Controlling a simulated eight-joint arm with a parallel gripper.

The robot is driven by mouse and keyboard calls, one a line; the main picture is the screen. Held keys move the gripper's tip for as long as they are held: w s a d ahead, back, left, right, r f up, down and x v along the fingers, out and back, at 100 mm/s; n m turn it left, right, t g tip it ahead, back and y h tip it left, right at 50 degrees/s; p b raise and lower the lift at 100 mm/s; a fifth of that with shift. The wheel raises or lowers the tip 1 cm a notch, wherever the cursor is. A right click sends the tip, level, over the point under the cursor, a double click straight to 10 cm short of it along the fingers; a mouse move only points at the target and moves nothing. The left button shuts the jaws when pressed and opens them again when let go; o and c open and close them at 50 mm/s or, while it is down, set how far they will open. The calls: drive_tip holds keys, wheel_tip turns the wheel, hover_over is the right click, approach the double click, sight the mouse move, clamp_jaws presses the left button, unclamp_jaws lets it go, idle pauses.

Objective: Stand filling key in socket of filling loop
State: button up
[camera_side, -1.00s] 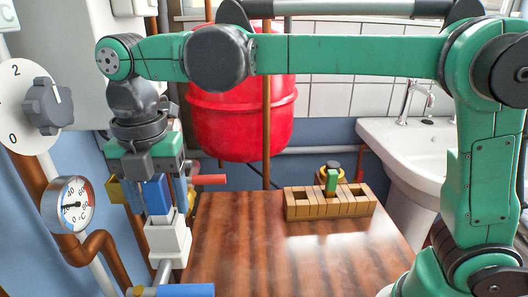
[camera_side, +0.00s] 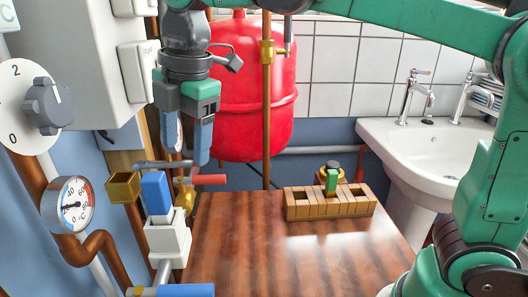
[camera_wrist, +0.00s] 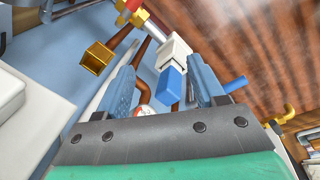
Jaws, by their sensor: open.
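The filling key shows as a blue block (camera_side: 156,192) standing in the white socket (camera_side: 168,241) of the filling loop, with its upper part sticking out. It looks roughly in line with the socket; its lower end is hidden inside. The blue key (camera_wrist: 171,84) and white socket (camera_wrist: 174,50) also show in the wrist view. My gripper (camera_side: 186,148) is open and empty above the key, its blue fingers pointing down and clear of it. In the wrist view, the key appears between the spread fingers of my gripper (camera_wrist: 164,88), beyond their tips.
A square brass fitting (camera_side: 124,187) sits left of the key, and a red-handled valve (camera_side: 208,179) right of it. A dial gauge (camera_side: 68,204) is at left. A wooden rack (camera_side: 330,209) holding a green-and-yellow piece stands on the table (camera_side: 290,260), which is otherwise mostly clear.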

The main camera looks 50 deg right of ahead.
drive_tip(key=s+d+f+m+t, duration=0.5)
drive_tip(key=d+f+m, duration=0.6)
drive_tip(key=m, duration=0.8)
drive_tip(key=shift+s+d+f+m+h, duration=0.35)
drive_tip(key=shift+s+d+m+h, duration=0.05)
drive_tip(key=shift+s+d, duration=0.3)
